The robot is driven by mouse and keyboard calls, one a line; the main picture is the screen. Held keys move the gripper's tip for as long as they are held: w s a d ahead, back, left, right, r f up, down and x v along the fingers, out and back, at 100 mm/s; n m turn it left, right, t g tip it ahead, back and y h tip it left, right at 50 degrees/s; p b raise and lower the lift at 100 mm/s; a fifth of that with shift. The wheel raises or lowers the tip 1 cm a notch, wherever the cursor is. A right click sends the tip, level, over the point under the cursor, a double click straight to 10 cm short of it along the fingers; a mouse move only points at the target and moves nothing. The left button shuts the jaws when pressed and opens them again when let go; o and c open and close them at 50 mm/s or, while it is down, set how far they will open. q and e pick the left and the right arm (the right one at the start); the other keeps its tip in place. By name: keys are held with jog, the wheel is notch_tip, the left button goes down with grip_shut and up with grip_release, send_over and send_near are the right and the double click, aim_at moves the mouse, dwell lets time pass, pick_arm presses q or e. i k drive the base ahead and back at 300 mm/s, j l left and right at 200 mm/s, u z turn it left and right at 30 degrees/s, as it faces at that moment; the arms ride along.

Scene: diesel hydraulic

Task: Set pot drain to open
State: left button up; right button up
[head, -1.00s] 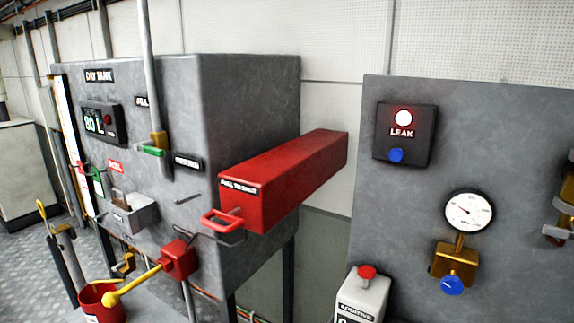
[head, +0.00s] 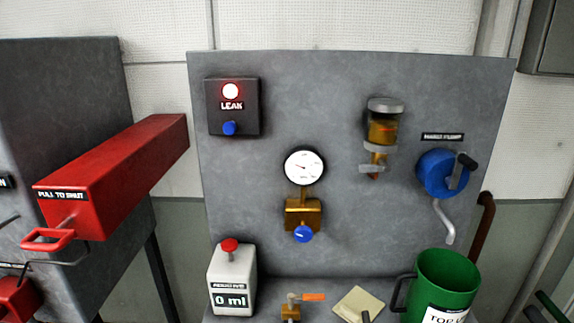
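No part is labelled as the pot drain. An amber glass pot (head: 383,128) with a grey cap hangs on the grey panel in the head view. Under it is a small brass fitting (head: 378,158) with a grey tab and a reddish tip; I cannot tell its setting. Lower down, near the panel's foot, a brass valve (head: 291,310) has an orange lever (head: 313,297) pointing right; its lower part is cut off by the frame. Neither of my grippers is in view.
The panel also carries a lit red LEAK box (head: 232,107), a gauge (head: 304,167), a blue knob (head: 302,234) and a blue hand pump (head: 442,173). An additive bottle (head: 232,282), a cloth (head: 359,305) and a green jug (head: 445,280) stand below. A red box (head: 115,180) juts out at left.

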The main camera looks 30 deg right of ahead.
aim_at(384, 167)
jog(key=z, duration=1.5)
